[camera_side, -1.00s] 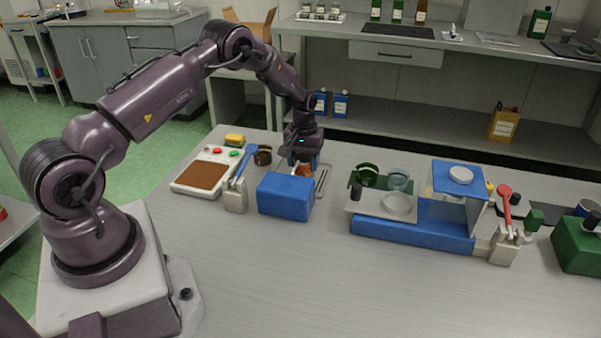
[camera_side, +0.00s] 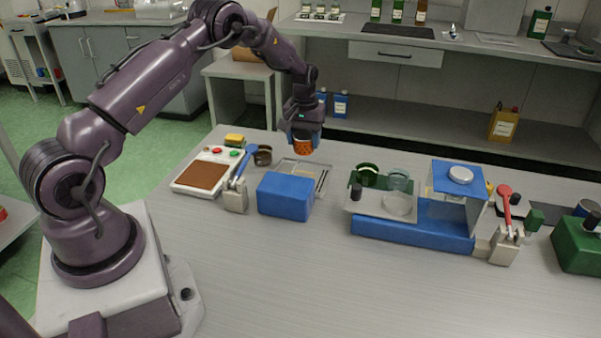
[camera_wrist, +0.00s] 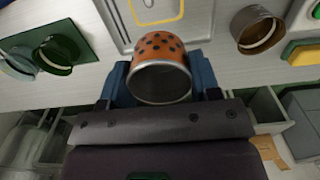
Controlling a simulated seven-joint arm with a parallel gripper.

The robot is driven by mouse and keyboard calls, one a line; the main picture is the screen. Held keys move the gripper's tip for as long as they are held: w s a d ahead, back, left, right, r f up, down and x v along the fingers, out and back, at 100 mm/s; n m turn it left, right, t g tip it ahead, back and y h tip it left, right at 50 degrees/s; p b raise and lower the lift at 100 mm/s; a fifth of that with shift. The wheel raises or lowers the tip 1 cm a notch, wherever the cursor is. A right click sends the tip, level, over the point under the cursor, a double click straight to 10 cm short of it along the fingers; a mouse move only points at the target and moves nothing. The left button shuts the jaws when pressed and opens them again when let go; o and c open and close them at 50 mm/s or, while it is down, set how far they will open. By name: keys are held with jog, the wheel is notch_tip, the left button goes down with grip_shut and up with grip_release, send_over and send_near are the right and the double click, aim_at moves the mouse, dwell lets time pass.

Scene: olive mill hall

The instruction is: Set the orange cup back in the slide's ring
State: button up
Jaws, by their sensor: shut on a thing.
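The orange cup (camera_side: 302,147) with dark dots is held in my gripper (camera_side: 303,138), above the back of the bench. In the wrist view the cup (camera_wrist: 163,48) sits between the blue fingers, its round end facing the camera. The slide is a light grey plate (camera_side: 369,203) at the left of a blue-framed device (camera_side: 412,234). A pale round ring (camera_side: 398,203) lies on the plate, with no cup seen in it. My gripper is to the left of the slide and higher than it.
A shallow metal tray (camera_side: 322,168) lies below the cup, behind a blue block (camera_side: 285,196). A brown cup (camera_side: 263,155) is to its left. The bench front is clear.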

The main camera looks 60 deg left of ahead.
jog(key=w+d+r+m, duration=0.1)
jog(key=w+d+r, duration=0.15)
jog(key=d, duration=0.65)
jog(key=w+d+r+m, duration=0.1)
jog(key=w+d+m, duration=0.15)
jog(key=d, duration=0.65)
jog(key=w+d+r+m, duration=0.1)
jog(key=w+d+r, duration=0.15)
jog(key=d, duration=0.65)
jog(key=shift+n, duration=0.25)
jog(key=shift+w+f, duration=0.2)
jog(key=shift+f, duration=0.85)
jog(key=shift+w+f, duration=0.2)
jog(key=shift+f, duration=0.8)
jog(key=shift+f, duration=0.55)
jog(key=shift+f, duration=0.6)
jog(key=shift+f, duration=0.45)
